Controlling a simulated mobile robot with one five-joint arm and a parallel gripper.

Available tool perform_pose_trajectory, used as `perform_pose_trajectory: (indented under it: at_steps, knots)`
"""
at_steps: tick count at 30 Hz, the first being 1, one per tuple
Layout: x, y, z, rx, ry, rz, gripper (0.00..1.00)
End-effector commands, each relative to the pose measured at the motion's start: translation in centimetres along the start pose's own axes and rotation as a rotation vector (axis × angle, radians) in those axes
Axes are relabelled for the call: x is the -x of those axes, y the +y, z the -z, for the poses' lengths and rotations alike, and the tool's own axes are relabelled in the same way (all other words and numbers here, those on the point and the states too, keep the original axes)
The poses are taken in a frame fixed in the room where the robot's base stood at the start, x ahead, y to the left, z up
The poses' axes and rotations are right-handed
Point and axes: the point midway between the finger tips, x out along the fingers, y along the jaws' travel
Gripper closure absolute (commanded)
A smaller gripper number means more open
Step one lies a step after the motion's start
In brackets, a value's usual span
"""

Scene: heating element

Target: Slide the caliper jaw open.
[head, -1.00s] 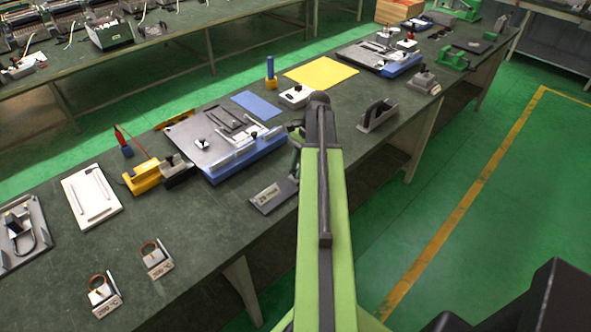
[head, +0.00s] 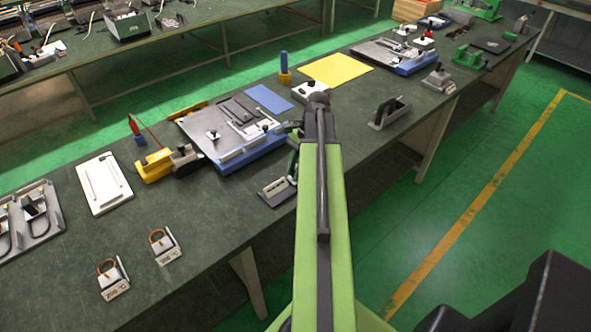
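I cannot tell for certain which piece is the caliper. A blue-edged fixture (head: 240,155) with a grey top, silver bars and small black knobs lies left of my arm. A small grey plate with a pale panel (head: 276,190) lies near the front edge of the bench, just left of my arm. My green arm reaches forward over the bench. Its far end, with a dark part that may be my gripper (head: 293,140), shows beside the fixture's right end. The fingers are mostly hidden by the arm, and whether they touch anything is unclear.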

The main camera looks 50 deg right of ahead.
Motion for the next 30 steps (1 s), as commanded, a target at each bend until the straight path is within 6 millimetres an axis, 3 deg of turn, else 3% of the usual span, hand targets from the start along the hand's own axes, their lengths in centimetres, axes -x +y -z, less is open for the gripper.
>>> perform_pose_trajectory:
  at_steps: [1,5,17,23,30]
  knots:
    - [0.0,-0.1,-0.4,0.004,-0.012,0.002,0.72]
    - [0.1,0.1,0.0,0.0,-0.01,0.004,0.57]
    - [0.9,0.2,0.2,-0.005,-0.007,0.006,0.57]
    - [4.1,0.2,0.1,-0.006,-0.007,0.007,0.57]
    - [10.0,0.2,0.0,-0.007,-0.008,0.006,0.57]
